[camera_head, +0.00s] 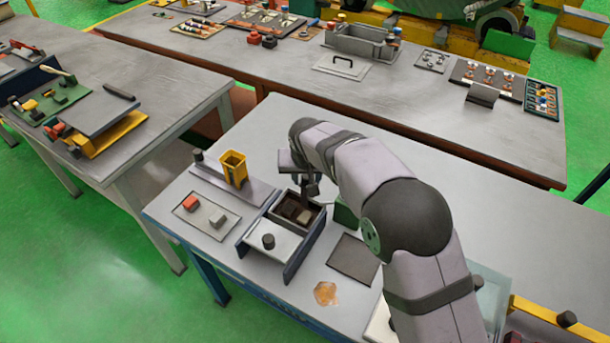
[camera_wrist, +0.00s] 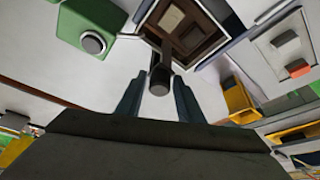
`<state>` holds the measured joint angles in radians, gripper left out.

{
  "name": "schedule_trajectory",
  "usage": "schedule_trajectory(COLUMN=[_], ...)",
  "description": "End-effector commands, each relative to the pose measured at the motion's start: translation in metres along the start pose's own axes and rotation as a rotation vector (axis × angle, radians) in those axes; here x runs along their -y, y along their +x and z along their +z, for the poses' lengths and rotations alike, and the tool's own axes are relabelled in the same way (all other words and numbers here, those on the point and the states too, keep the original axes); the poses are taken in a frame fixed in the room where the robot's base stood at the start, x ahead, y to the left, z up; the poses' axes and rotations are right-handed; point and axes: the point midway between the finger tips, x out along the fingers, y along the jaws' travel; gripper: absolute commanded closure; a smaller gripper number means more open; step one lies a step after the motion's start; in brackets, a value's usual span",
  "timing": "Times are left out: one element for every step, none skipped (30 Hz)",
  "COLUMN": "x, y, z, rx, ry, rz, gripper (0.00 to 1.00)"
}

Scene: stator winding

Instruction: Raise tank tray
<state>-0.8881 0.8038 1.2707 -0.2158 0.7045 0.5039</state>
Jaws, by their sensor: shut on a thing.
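The tank (camera_head: 320,222) is an open dark box between two blue-grey rails on the near table. The tank tray (camera_head: 291,207) shows inside its opening as a dark brown frame with lighter pieces; it also shows in the wrist view (camera_wrist: 182,27). My gripper (camera_head: 306,187) is over the tank's back part. In the wrist view, my gripper (camera_wrist: 158,88) has its two blue-grey fingers on either side of a dark round knob (camera_wrist: 160,76) on an arm reaching to the tray. It is shut on this handle. I cannot tell the tray's exact height against the tank rim.
A pale lid with a black knob (camera_head: 268,241) lies in front of the opening. A yellow container (camera_head: 235,168) and a plate with red and grey blocks (camera_head: 204,213) stand left. A green block (camera_head: 345,218), dark mat (camera_head: 353,258) and amber patch (camera_head: 325,293) lie right.

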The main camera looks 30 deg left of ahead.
Motion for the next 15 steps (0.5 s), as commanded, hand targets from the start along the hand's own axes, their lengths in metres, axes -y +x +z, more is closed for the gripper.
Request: schedule_trajectory(x=[0.000,0.000,0.000,0.000,0.000,0.000,0.000,0.000,0.000,0.000,0.000,0.000,0.000,0.000,0.000], y=[-0.005,-0.006,-0.008,-0.009,-0.011,-0.012,-0.014,-0.015,-0.017,-0.018,-0.019,-0.021,-0.022,-0.023,-0.025], z=[-0.003,-0.004,-0.004,-0.005,-0.006,-0.006,-0.007,-0.008,-0.008,-0.009,-0.009,-0.010,-0.011,-0.011,-0.012], rx=[-0.003,-0.003,-0.004,-0.004,-0.004,-0.004,-0.004,-0.004,-0.005,-0.005,-0.005,-0.005,-0.005,-0.005,-0.005], ry=[-0.001,-0.001,-0.001,-0.001,-0.001,-0.001,-0.001,-0.001,-0.001,-0.001,-0.001,-0.001,-0.001,-0.001,-0.001], rz=[0.000,0.000,0.000,0.000,0.000,-0.001,-0.001,-0.001,-0.001,-0.001,-0.001,-0.001,-0.001,-0.001,-0.001], gripper=[0.79,0.79,0.79,0.79,0.79,0.79,0.79,0.79,0.79,0.79,0.79,0.79,0.79,0.79,0.79])
